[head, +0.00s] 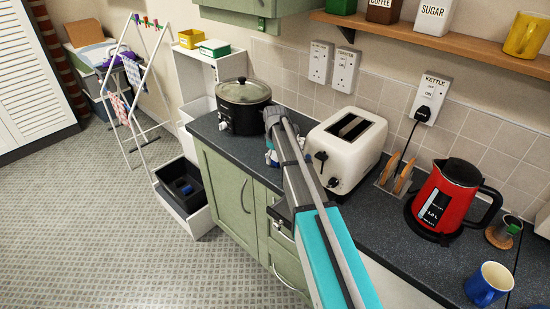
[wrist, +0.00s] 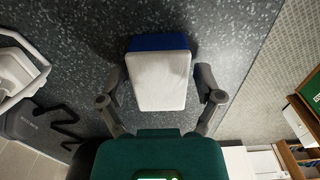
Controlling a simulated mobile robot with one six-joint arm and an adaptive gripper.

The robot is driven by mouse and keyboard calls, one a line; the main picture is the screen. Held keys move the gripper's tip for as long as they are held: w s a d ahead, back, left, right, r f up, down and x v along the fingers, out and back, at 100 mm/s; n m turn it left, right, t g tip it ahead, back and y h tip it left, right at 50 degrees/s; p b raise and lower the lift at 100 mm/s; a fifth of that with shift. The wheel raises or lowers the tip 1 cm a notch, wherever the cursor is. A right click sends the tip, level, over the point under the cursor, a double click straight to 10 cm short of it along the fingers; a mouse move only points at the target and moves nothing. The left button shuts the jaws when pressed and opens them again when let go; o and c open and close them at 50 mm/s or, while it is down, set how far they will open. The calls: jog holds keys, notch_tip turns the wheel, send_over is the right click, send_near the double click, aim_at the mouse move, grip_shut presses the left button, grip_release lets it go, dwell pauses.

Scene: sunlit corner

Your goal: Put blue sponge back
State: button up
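The blue sponge (wrist: 160,43), with a broad white face (wrist: 159,82), is in the wrist view on or just above the dark speckled worktop. My gripper (wrist: 160,95) is open, with one finger on each side of the sponge. A narrow gap shows on both sides, so the fingers do not appear to grip it. In the head view my arm reaches over the worktop (head: 400,225) between the slow cooker and the toaster. There my arm hides most of the gripper's surroundings, and only a small blue and white patch shows beside it.
The black slow cooker (head: 242,105) stands left of my arm and the white toaster (head: 346,148) right of it. The red kettle (head: 449,198) and blue mug (head: 488,284) are farther right. A black tub (head: 181,184) with something blue inside sits in an open low drawer.

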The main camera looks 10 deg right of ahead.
aim_at(275, 156)
jog(key=shift+r, duration=0.2)
dwell(0.4)
notch_tip(275, 156, up, 12)
jog(key=p, duration=1.2)
jog(key=shift+s, duration=0.1)
dwell(0.6)
jog(key=s+m, duration=0.7)
jog(key=s, duration=2.2)
